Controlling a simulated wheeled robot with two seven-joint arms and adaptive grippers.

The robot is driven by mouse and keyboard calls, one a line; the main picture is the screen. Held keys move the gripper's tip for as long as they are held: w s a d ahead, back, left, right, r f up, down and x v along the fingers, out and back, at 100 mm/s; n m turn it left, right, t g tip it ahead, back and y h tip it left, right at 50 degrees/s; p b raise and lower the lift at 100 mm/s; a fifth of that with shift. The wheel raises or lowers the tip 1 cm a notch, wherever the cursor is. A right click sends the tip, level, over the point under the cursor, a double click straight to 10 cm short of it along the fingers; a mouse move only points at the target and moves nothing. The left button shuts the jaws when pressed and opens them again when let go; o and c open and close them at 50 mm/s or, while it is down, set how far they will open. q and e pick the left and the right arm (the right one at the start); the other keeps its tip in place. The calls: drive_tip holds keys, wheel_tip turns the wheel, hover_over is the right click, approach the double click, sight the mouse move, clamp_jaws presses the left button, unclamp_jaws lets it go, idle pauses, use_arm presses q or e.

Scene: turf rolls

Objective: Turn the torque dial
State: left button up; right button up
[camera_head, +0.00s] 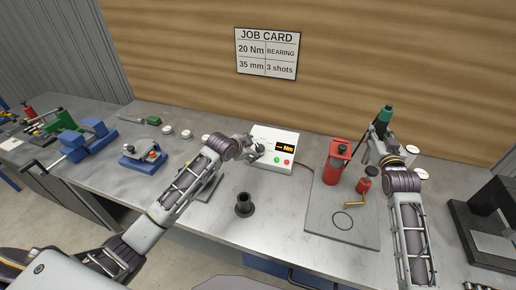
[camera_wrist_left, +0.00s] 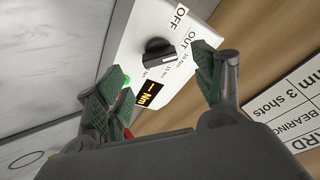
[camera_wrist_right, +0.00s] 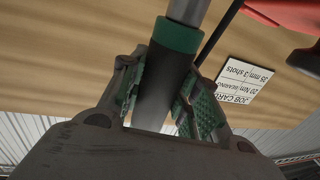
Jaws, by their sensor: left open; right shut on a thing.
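The torque dial (camera_wrist_left: 158,52) is a black knob on the white control box (camera_head: 277,160). In the left wrist view small Nm labels, hard to read, surround it. In the head view I cannot make the dial out near my left gripper (camera_head: 250,150). The box's display (camera_head: 285,147) shows dashes and Nm. My left gripper (camera_wrist_left: 160,70) is open, its green-padded fingers on either side of the dial; I see no contact. My right gripper (camera_wrist_right: 158,95) is shut on a tool with a black grip and green collar (camera_wrist_right: 177,36), held upright above the grey mat (camera_head: 326,215).
A red press-like unit (camera_head: 338,163) and a small red item with a brass crank (camera_head: 362,190) stand on the mat. A black flanged part (camera_head: 244,206) stands before the box. The job card (camera_head: 266,53) reads 20 Nm, bearing, 35 mm, 3 shots. A blue vise (camera_head: 88,141) is at left.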

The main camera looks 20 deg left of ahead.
sight(258, 148)
use_arm(q)
drive_tip(key=shift+p+x, duration=0.55)
drive_tip(key=shift+x, duration=2.7)
drive_tip(key=shift+c, duration=0.4)
drive_tip(key=c, duration=0.9)
